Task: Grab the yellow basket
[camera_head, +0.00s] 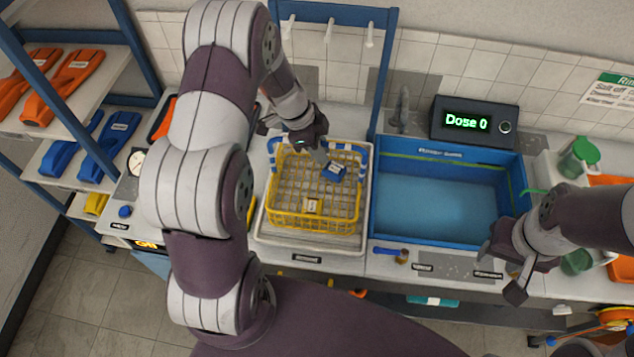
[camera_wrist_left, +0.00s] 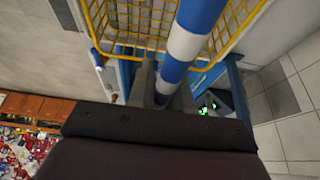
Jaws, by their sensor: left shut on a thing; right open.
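The yellow wire basket (camera_head: 270,205) sits on a white tray (camera_head: 262,238) on the counter, left of the blue sink. Its blue-and-white striped handle shows near its far rim. My left gripper (camera_head: 318,153) is over the far side of the basket. In the left wrist view the basket's mesh (camera_wrist_left: 130,18) fills the top, and the striped handle (camera_wrist_left: 185,45) runs between the fingers of my left gripper (camera_wrist_left: 165,85), which are shut on it. A small blue part and a pale tag are in the basket. My right gripper (camera_head: 512,272) is open and empty, in front of the sink's right corner.
The blue sink basin (camera_head: 440,243) holds bluish liquid; a black display (camera_head: 475,122) reading "Dose 0" stands behind it. A blue upright frame with white hooks (camera_head: 328,30) rises behind the basket. A shelf (camera_head: 75,85) with orange and blue items is at left.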

